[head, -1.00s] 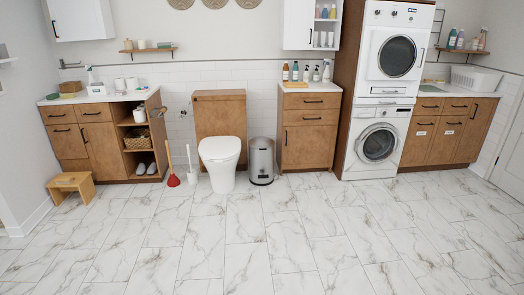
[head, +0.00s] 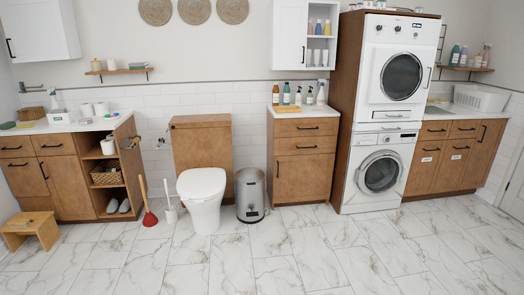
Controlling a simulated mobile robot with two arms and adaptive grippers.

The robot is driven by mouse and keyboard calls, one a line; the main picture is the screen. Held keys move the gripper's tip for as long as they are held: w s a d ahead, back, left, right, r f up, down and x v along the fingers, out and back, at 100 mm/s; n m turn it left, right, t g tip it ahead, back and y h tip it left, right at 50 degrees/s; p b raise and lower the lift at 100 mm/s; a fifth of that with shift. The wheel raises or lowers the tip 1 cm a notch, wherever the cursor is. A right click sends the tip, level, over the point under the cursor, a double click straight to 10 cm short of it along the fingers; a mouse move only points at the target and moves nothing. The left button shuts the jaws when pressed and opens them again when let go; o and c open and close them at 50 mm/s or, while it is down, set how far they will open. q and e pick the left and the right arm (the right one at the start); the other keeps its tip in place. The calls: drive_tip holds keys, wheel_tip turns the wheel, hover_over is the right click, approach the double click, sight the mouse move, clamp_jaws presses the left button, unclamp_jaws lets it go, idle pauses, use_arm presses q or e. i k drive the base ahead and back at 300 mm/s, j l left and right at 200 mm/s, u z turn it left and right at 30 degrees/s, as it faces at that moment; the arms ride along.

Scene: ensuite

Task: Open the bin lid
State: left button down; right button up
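A grey metal pedal bin (head: 250,195) stands on the floor between the toilet and a wooden cabinet. Its lid (head: 249,175) looks shut. The bin is upright, with a dark base at the floor. Neither of my grippers shows in the head view, so their state cannot be seen.
The white toilet (head: 203,200) stands just left of the bin, with a red plunger (head: 149,217) and a toilet brush (head: 169,212) beyond it. The wooden cabinet (head: 305,160) is close on the right. The marble-tiled floor (head: 270,265) in front is clear.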

sight(250, 176)
drive_tip(key=i, duration=1.9)
